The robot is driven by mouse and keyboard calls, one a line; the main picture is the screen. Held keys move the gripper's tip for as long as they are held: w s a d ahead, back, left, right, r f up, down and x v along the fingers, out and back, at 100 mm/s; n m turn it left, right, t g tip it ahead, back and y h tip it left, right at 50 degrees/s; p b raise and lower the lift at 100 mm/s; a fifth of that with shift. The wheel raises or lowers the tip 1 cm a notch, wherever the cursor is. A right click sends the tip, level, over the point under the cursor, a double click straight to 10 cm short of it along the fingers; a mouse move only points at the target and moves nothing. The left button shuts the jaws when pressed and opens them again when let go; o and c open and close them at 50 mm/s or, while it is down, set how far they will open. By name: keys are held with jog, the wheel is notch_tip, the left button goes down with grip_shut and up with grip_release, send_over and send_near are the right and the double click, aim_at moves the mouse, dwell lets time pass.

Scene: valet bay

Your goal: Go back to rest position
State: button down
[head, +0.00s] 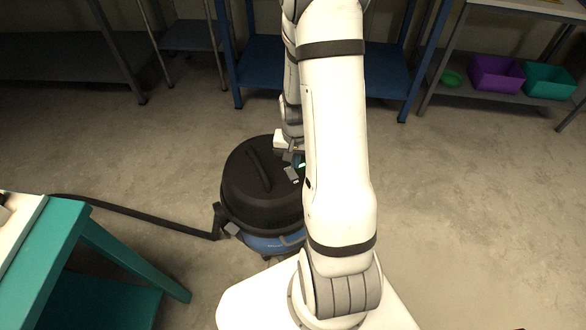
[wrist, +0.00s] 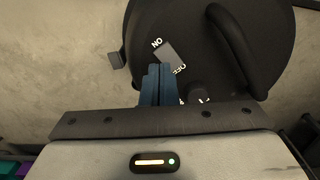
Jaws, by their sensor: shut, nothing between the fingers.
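My gripper (wrist: 157,85) shows in the wrist view with its blue fingers together and nothing between them. It is over the black lid of a vacuum cleaner (wrist: 190,20). A grey switch (wrist: 170,56) on the lid, between the words ON and OFF, lies just beyond the fingertips. I cannot tell whether the fingers touch it. In the head view the vacuum cleaner (head: 255,180) stands on the floor, with a black domed lid and a blue base. My white arm reaches out over its right side and hides part of it.
A black hose (head: 140,215) runs left from the vacuum cleaner to a teal table (head: 60,245). Blue and grey shelves (head: 265,80) stand behind. A purple bin (head: 497,75) and a teal bin (head: 549,82) sit on the right shelf. The floor at right is clear.

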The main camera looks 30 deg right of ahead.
jog(key=shift+r, duration=0.3)
jog(key=s+a+r+n+t+p, duration=0.1)
jog(key=a+r+n+p, duration=0.2)
jog(key=r, duration=0.8)
jog(key=s+a+r+p, duration=0.1)
jog(key=a+r+p, duration=0.3)
jog(key=r, duration=0.7)
jog(key=s+a+r+n+p, duration=0.1)
jog(key=s+r+p, duration=0.2)
jog(key=r, duration=0.3)
jog(key=s+a+r+n+t+p, duration=0.1)
jog(key=s+a+r+p, duration=0.1)
jog(key=r, duration=0.5)
jog(key=s+a+r+n+p, duration=0.1)
jog(key=s+r+p, duration=0.3)
jog(key=s+r, duration=0.1)
jog(key=shift+a+r+n+t, duration=0.3)
jog(key=shift+a+r+n, duration=0.1)
jog(key=shift+r, duration=0.3)
jog(key=shift+s, duration=0.1)
